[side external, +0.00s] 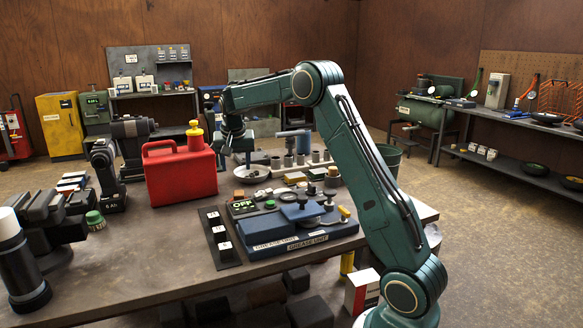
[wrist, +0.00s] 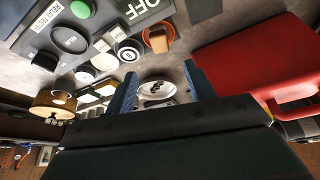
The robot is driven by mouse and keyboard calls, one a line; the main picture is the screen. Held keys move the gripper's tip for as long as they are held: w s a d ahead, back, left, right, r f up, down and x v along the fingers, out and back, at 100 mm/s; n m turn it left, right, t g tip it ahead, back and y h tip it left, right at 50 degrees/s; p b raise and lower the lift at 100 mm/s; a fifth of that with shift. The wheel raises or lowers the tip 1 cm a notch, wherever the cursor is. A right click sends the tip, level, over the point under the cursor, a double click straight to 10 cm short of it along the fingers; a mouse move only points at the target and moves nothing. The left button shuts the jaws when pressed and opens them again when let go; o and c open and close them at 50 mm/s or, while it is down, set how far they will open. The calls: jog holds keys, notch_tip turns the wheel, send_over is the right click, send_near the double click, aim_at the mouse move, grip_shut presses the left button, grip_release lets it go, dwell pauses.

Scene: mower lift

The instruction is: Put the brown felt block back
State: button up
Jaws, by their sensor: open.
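A small brown block (side external: 239,194), likely the felt one, is on the bench near the green OFF sign, right of the red can. In the wrist view a brown block (wrist: 158,40) stands at a round orange-rimmed spot beside the OFF panel. My gripper (side external: 236,150) is above the bench, just right of the red can. It is open and empty, with its two blue fingers apart in the wrist view (wrist: 162,80). The block lies outside the fingers, above them in that view. A white dish (wrist: 160,92) with dark pieces shows between the fingers.
The red can (side external: 180,175) with a yellow cap stands close left of my gripper; it also fills the right of the wrist view (wrist: 265,60). A blue grease unit (side external: 290,225) lies in front. Several metal cylinders (side external: 288,159) stand behind.

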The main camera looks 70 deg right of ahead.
jog(key=s+a+r+n+t+y, duration=0.1)
jog(key=s+a+r+n, duration=0.2)
jog(key=s+a+r, duration=0.45)
jog(key=s+a+r+n+t+y, duration=0.1)
jog(key=s+a+r+n, duration=0.3)
jog(key=a, duration=0.6)
jog(key=s+a+f+n, duration=0.1)
jog(key=s+a+f, duration=0.1)
jog(key=s+a, duration=0.2)
jog(key=s+a+f+n+y, duration=0.1)
jog(key=s+a, duration=0.3)
jog(key=s, duration=0.6)
jog(key=s+a+f+n+t+y, duration=0.1)
jog(key=s+a+f+n, duration=0.1)
jog(key=s, duration=0.5)
jog(key=a+f, duration=0.1)
jog(key=a, duration=0.1)
jog(key=shift+s+a+f+n, duration=0.25)
jog(key=shift+a+n, duration=0.15)
